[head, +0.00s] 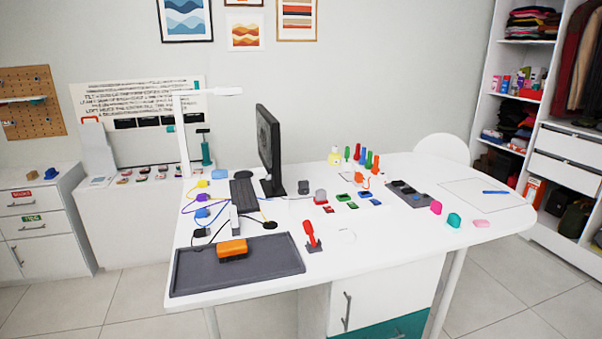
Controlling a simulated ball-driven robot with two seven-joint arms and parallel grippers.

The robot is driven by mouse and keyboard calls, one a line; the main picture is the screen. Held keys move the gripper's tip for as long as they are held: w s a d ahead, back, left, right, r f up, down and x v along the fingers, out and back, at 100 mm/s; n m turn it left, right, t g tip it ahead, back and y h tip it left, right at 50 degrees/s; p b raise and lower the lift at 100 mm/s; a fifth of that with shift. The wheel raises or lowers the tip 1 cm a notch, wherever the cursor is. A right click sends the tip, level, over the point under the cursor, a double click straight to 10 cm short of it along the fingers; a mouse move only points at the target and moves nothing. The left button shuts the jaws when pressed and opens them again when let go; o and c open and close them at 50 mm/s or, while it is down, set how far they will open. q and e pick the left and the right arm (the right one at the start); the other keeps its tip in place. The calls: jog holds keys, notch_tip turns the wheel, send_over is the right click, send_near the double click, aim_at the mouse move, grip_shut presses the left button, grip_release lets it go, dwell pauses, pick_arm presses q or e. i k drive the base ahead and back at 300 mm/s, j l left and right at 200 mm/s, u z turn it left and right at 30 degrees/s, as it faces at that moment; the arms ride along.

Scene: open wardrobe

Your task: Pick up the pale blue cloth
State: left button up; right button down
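I cannot make out a pale blue cloth in the head view. The open white wardrobe (537,55) stands at the far right, with folded dark and coloured clothes (532,22) on its upper shelf and more folded clothes (515,120) lower down. Single garments there are too small to tell apart. Neither of my grippers is in view.
A white desk (385,240) fills the middle, holding a monitor (268,150), a dark grey tray (200,280) with an orange-topped block (232,249), and many small items. A white chair (443,148) stands behind it. Tiled floor (510,275) is clear between desk and wardrobe.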

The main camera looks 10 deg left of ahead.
aim_at(216, 174)
jog(key=i+j+z, duration=0.1)
jog(key=j+z, duration=0.15)
jog(key=z, duration=0.2)
jog(key=j+z, duration=0.25)
jog(key=z, duration=0.2)
jog(key=i+j+z, duration=0.1)
jog(key=j+z, duration=0.2)
jog(key=z, duration=0.2)
jog(key=j+z, duration=0.25)
jog(key=z, duration=0.2)
jog(key=k+j, duration=0.1)
jog(key=j, duration=0.4)
jog(key=k+j, duration=0.1)
jog(key=j, duration=0.4)
jog(key=k+j, duration=0.15)
jog(key=j, duration=0.35)
jog(key=k+j, duration=0.1)
jog(key=j, duration=0.4)
jog(key=k+j, duration=0.1)
jog(key=j, duration=0.4)
jog(key=k+j, duration=0.1)
jog(key=j, duration=0.4)
jog(key=k+j, duration=0.1)
jog(key=j, duration=0.4)
jog(key=k+j, duration=0.15)
jog(key=j, duration=0.35)
